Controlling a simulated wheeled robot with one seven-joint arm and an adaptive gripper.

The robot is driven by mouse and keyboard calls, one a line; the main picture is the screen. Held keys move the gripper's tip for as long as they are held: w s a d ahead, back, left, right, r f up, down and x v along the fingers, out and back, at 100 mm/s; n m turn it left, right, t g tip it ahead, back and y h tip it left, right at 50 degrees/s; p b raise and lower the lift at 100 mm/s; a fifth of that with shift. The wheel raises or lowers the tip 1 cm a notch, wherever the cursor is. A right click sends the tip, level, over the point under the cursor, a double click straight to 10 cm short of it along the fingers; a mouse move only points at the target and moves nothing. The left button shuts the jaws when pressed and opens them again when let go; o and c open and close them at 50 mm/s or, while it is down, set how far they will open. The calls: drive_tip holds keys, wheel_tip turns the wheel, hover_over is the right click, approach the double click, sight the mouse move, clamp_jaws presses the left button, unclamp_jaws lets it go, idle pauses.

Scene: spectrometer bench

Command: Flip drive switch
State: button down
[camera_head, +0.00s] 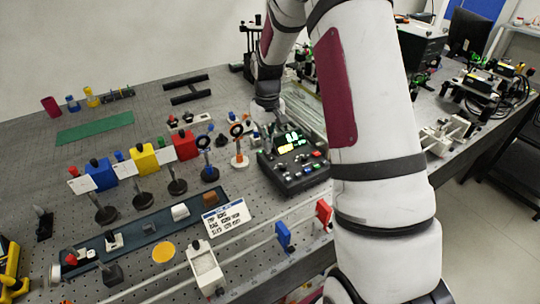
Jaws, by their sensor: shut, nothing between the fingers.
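A dark control box (293,176) with a lit green and yellow display and several small coloured buttons or switches stands right of the middle of the bench. Which of its small controls is the drive switch I cannot tell at this size. My gripper (277,128) points down at the back left of the box, close to the display. Its fingers are shut with nothing between them. They are small and partly lost against the dark box, so whether they touch it I cannot tell.
A white label card (226,217), a long dark rail (150,229) and a white switch-like unit (205,268) lie in front. A green mat (95,128) lies at back left.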

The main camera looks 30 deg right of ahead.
drive_tip(key=shift+f+b, duration=0.3)
drive_tip(key=shift+f, duration=0.85)
idle(1.1)
drive_tip(key=shift+r, duration=0.15)
drive_tip(key=shift+r+p, duration=0.9)
drive_tip(key=shift+r, duration=2.5)
